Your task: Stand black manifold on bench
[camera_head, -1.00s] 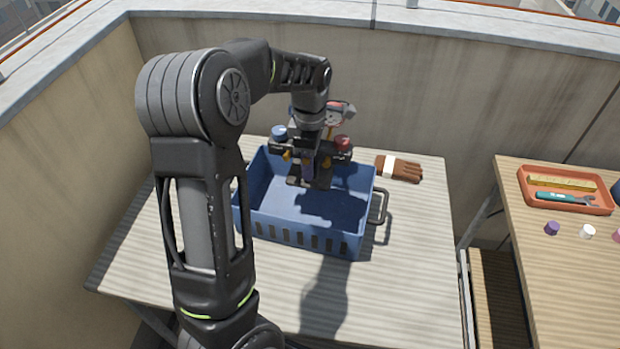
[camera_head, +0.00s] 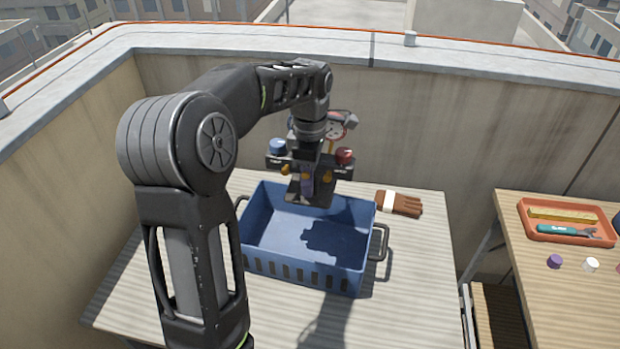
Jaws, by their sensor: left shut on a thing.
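The black manifold (camera_head: 343,169) has a blue knob (camera_head: 277,146) at its left, a red knob (camera_head: 344,155) at its right, yellow fittings and a round gauge. My left gripper (camera_head: 309,190) points down and is shut on the manifold, partly hiding it. The manifold is held above the blue crate (camera_head: 305,272), near its back rim, and its shadow falls on the crate floor. The bench (camera_head: 415,290) under the crate is pale and ribbed. My right gripper is not in view.
A second wooden bench (camera_head: 560,310) at the right carries an orange tray (camera_head: 532,235) with tools, and small caps (camera_head: 554,261). Bare bench lies right and in front of the crate. A wall (camera_head: 450,120) stands behind.

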